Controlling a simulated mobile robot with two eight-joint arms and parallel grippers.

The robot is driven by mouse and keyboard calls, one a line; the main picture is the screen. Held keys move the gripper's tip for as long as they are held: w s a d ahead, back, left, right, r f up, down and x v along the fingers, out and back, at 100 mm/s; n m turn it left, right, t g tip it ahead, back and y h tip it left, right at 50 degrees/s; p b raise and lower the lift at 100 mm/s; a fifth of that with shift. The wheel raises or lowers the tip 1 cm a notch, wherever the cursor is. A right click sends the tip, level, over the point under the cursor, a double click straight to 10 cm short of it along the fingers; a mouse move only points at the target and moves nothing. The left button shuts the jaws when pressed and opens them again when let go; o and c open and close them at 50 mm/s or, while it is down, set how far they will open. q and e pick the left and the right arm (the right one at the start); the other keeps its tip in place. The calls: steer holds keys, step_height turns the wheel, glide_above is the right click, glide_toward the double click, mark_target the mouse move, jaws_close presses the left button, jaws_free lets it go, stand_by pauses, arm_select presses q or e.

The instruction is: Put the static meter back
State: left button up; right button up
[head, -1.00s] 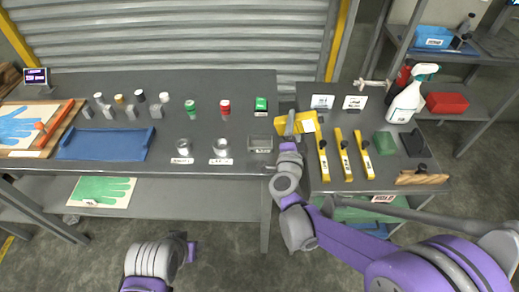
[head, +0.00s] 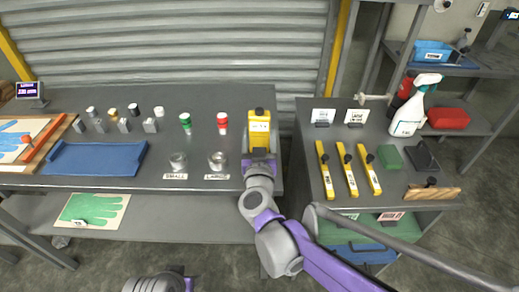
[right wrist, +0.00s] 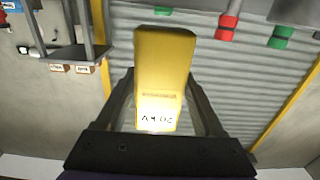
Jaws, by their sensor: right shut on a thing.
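The static meter (head: 259,130) is a yellow box with a white label and a dark top end. My right gripper (head: 259,151) is shut on it and holds it upright over the right end of the long grey bench (head: 215,145). The right wrist view shows the meter (right wrist: 160,75) between the two fingers, its lit label reading upside down. A small grey tray seen earlier at this bench end is mostly hidden behind the gripper. Only part of my left arm shows at the bottom edge; its gripper is out of view.
Green (head: 185,122) and red (head: 222,122) spools and two metal cups (head: 217,160) stand left of the meter. A gap separates the bench from the right table (head: 395,185), which holds several yellow tools (head: 346,170) and a spray bottle (head: 410,108). A blue tray (head: 95,158) lies at left.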

steer(key=shift+f+b, duration=0.35)
steer(key=shift+f, duration=1.6)
steer(key=shift+f, duration=0.15)
steer(key=o, duration=1.6)
steer(key=shift+c, duration=0.2)
steer(key=shift+r, duration=0.2)
steer(key=s, duration=1.2)
